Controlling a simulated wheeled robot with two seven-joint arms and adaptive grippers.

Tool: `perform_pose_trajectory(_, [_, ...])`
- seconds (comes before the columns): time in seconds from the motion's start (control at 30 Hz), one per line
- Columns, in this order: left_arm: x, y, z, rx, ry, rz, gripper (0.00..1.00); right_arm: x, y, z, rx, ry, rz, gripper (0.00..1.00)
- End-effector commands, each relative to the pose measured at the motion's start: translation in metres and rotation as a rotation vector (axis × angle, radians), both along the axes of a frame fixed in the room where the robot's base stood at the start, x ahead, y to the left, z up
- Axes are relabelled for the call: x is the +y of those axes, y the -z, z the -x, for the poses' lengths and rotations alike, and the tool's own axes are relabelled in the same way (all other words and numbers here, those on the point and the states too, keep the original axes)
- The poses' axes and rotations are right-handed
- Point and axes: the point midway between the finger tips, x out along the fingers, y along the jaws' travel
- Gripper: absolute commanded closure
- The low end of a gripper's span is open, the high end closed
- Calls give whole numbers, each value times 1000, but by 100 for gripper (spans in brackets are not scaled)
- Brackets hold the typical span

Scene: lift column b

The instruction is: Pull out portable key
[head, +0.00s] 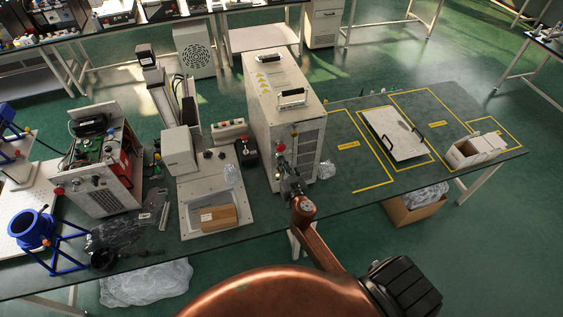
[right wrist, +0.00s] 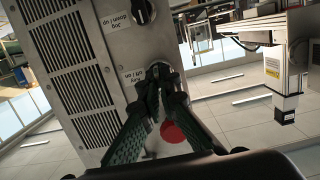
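The grey-white cabinet (head: 285,110) stands on the table, with controls on its front; its vented panel also shows in the right wrist view (right wrist: 75,70). My right gripper (head: 285,168) is at this front. In the right wrist view its two green-black fingers (right wrist: 162,82) converge at a round key switch (right wrist: 158,70) beside a small label. The fingertips are nearly together around the portable key, which they mostly hide. A black knob (right wrist: 141,12) is on the same panel, and a red button (right wrist: 173,132) shows between the fingers. My left gripper is not in view.
Left of the cabinet are a grey instrument (head: 180,150), a cardboard box (head: 218,216) and an open electronics unit (head: 100,165). On the right, yellow-taped areas hold a white panel (head: 395,133) and a small box (head: 470,153). Bare table lies between them.

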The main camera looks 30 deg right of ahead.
Motion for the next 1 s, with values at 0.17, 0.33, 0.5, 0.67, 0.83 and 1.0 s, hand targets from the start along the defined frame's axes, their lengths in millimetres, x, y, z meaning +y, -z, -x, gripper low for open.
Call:
perform_pose_trajectory(0.17, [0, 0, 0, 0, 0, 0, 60, 0, 0, 0, 0, 0, 0, 100])
perform_pose_trajectory(0.33, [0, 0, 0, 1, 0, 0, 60, 1, 0, 2, 0, 0, 0, 100])
perform_pose_trajectory(0.5, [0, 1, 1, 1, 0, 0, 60, 1, 1, 4, 1, 0, 0, 100])
perform_pose_trajectory(0.67, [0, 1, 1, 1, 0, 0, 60, 2, 1, 6, 1, 0, -1, 100])
perform_pose_trajectory(0.83, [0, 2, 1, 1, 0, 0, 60, 3, 1, 8, 1, 0, -1, 100])
perform_pose_trajectory(1.0, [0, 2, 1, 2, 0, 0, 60, 3, 1, 11, 0, -1, 0, 100])
